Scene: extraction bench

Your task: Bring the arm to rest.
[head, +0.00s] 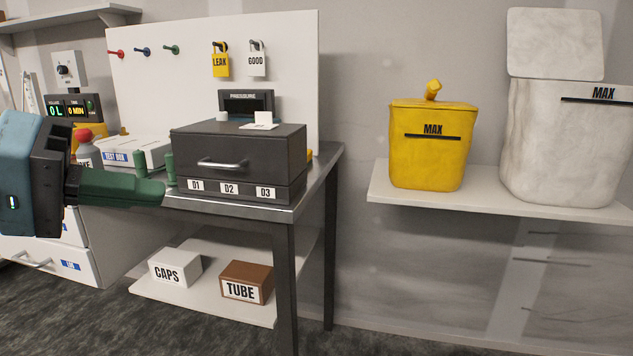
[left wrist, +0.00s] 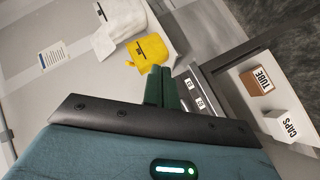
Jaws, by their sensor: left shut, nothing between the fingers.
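My left gripper (head: 160,190) comes in from the left in the head view, with a teal body and dark green fingers. The fingers are together and hold nothing. They are in front of the left part of the bench, left of the dark drawer box (head: 238,150) labelled D1, D2 and D3. In the left wrist view the closed green fingers (left wrist: 162,88) point toward the yellow bin and the drawer box. I cannot tell whether they touch anything. My right gripper is in neither view.
The bench (head: 318,185) has a lower shelf with a CAPS box (head: 175,268) and a TUBE box (head: 246,283). A yellow bin (head: 430,155) and a white bin (head: 560,150) stand on a wall shelf (head: 470,198) at right. A TEST DRN box (head: 128,152) is behind my gripper.

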